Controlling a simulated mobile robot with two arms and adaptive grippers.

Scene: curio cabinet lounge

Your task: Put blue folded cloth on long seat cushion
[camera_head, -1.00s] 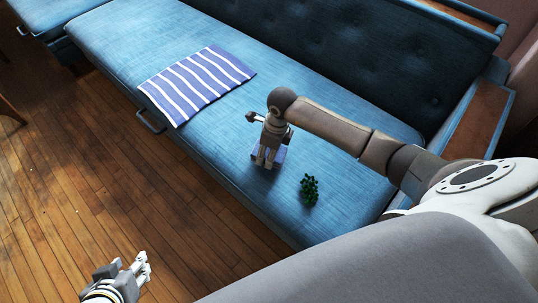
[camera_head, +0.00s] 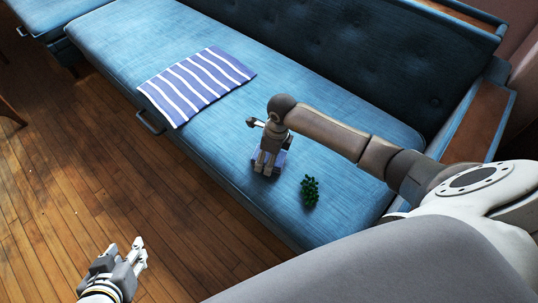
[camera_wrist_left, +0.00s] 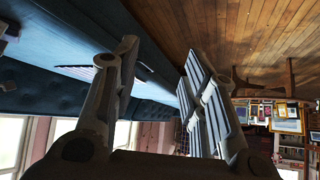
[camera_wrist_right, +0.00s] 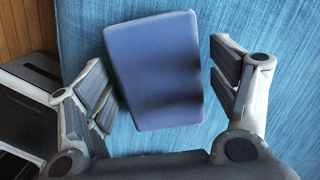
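The blue folded cloth (camera_wrist_right: 155,70) is a plain, thick blue pad lying on the textured long seat cushion (camera_head: 215,145). In the head view a corner of the cloth (camera_head: 283,160) shows behind my right gripper (camera_head: 265,166), which hides much of it. My right gripper is open and points down over the cloth. In the right wrist view its fingers stand on either side of the cloth, with a gap at the right finger; contact at the left cannot be told. My left gripper (camera_head: 136,254) is open and empty above the wooden floor, away from the seat.
A blue-and-white striped cloth (camera_head: 197,84) lies flat on the cushion, left of my right gripper. A small dark green bumpy object (camera_head: 310,190) sits close to its right. The tufted backrest (camera_head: 340,55) rises behind. The cushion's far left end is clear.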

